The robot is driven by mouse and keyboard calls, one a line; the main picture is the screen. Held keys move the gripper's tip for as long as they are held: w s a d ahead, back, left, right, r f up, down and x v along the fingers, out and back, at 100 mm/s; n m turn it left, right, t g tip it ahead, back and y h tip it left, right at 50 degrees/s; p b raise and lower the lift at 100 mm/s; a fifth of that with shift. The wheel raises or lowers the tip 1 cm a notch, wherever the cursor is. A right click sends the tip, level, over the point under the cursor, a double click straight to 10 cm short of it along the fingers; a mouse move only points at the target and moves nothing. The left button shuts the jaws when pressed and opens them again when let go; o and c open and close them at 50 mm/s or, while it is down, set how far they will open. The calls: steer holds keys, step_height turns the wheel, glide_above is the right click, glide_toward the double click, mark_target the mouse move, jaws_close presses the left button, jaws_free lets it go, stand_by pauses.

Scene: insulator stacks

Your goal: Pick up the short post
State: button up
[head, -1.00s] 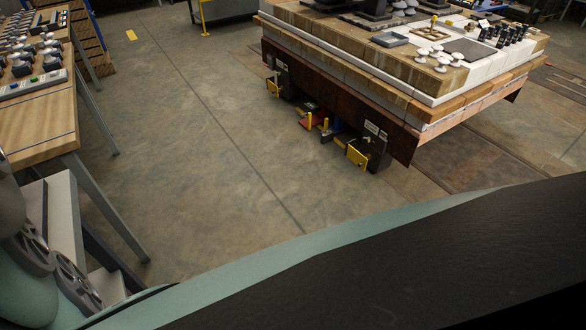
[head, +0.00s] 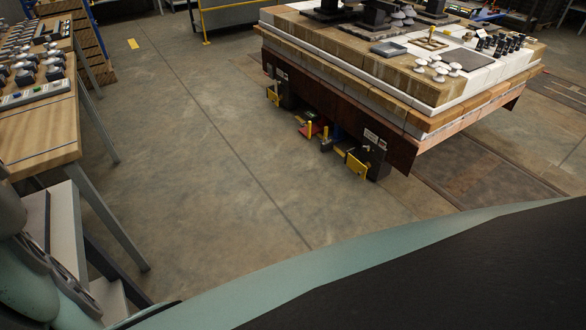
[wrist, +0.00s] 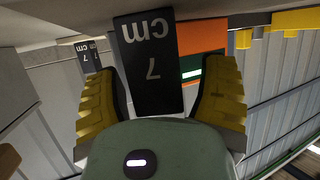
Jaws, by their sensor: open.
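The fingers are spread open, one on each side of the post. I cannot tell whether either finger touches it. A second dark post (wrist: 88,58), also marked "cm", is farther off at the left; its number is too small to read. My gripper is not in the head view, and I cannot pick out these posts there.
In the wrist view, an orange and green block (wrist: 200,62) is just behind the post, and yellow parts (wrist: 292,20) are at the upper right. In the head view, a wooden bench (head: 40,140) is at left, a loaded pallet-like platform (head: 400,80) at right, with clear floor (head: 200,130) between.

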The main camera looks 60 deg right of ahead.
steer(key=shift+c, duration=0.2)
jaws_close()
stand_by(0.6)
